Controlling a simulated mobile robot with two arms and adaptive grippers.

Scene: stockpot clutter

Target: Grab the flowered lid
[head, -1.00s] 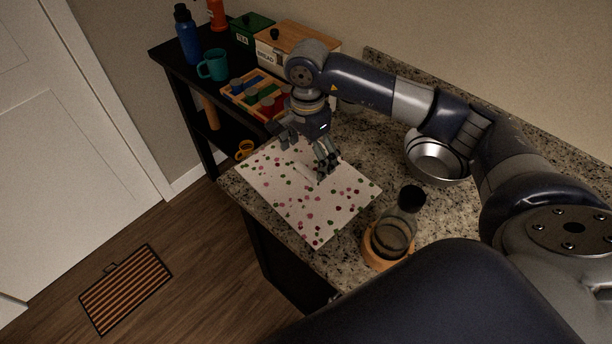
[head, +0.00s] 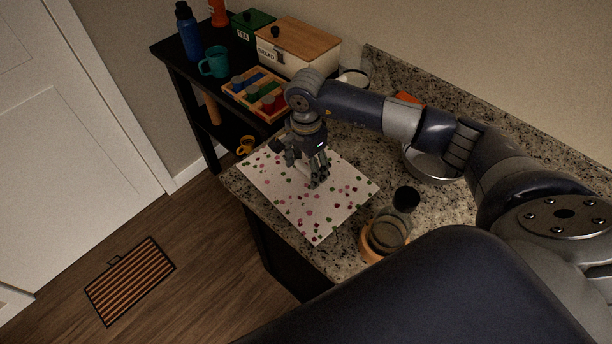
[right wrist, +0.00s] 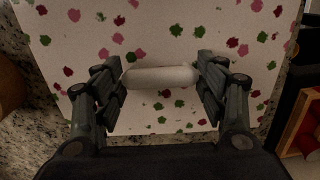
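The flowered lid is a square white panel (head: 325,215) with pink, dark red and green blossoms, lying flat on the counter; it also shows in the right wrist view (right wrist: 165,30). A white rounded bar handle (right wrist: 160,77) stands at its middle. My right gripper (head: 308,180) is low over the lid, pointing down. In the right wrist view its fingers (right wrist: 160,82) are spread, one at each end of the handle; whether they touch it is unclear. In the head view the fingers mostly hide the handle. My left gripper is not in view.
A glass carafe with a black top (head: 388,230) stands just right of the lid. A metal bowl (head: 432,168) is behind, partly under my arm. A wooden crate of jars (head: 257,94), teal mug (head: 214,63) and bread box (head: 298,50) stand at the back left.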

